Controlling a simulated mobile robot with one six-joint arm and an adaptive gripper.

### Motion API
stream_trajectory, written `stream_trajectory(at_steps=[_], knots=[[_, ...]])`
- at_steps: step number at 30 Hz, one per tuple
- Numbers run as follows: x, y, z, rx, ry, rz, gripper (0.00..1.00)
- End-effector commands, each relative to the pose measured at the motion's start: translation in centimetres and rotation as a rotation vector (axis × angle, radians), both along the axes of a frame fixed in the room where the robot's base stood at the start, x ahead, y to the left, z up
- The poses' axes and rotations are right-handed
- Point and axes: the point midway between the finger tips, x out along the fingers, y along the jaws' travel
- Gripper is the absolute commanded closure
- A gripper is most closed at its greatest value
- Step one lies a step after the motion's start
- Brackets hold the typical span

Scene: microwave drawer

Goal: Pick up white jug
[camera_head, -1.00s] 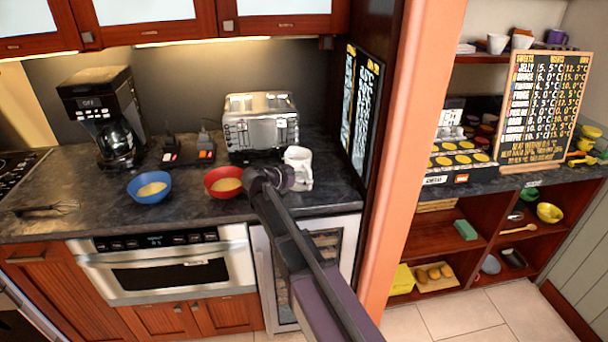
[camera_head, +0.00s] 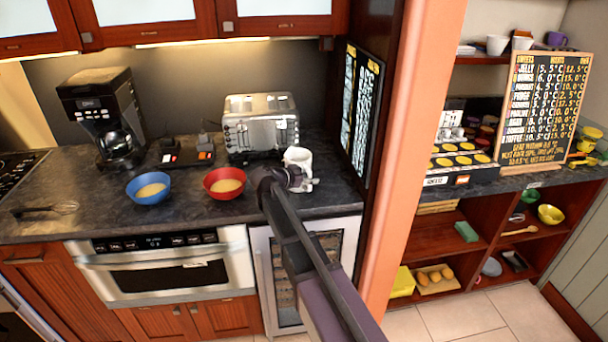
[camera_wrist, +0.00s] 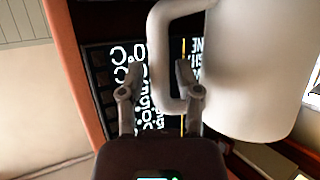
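The white jug (camera_head: 298,158) stands on the dark counter in front of the toaster, near the right end. My gripper (camera_head: 303,184) is at its lower front in the head view and hides part of it. In the wrist view the jug (camera_wrist: 258,70) fills the upper right, with its handle (camera_wrist: 162,60) toward the left. My gripper (camera_wrist: 158,78) is open there, its two fingers apart. The handle's upright bar lies between the fingertips, and the right finger overlaps the handle's opening. I cannot tell whether either finger touches it.
A red bowl (camera_head: 224,194) and a blue bowl (camera_head: 149,199) stand to the left on the counter (camera_head: 100,219). The toaster (camera_head: 261,134) is behind the jug. A wall with a menu board (camera_head: 360,115) closes off the right side.

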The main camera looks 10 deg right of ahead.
Motion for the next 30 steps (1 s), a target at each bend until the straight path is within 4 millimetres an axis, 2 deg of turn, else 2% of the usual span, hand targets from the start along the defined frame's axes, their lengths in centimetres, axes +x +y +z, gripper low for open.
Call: stream_trajectory(at_steps=[1, 3, 20, 30], knots=[[0.0, 0.0, 0.0, 0.000, 0.000, 0.000, 0.85], [0.0, 0.0, 0.0, 0.000, 0.000, 0.000, 1.00], [0.0, 0.0, 0.4, 0.000, -0.001, 0.000, 1.00], [0.0, 0.0, 2.2, -0.001, -0.002, 0.000, 1.00]])
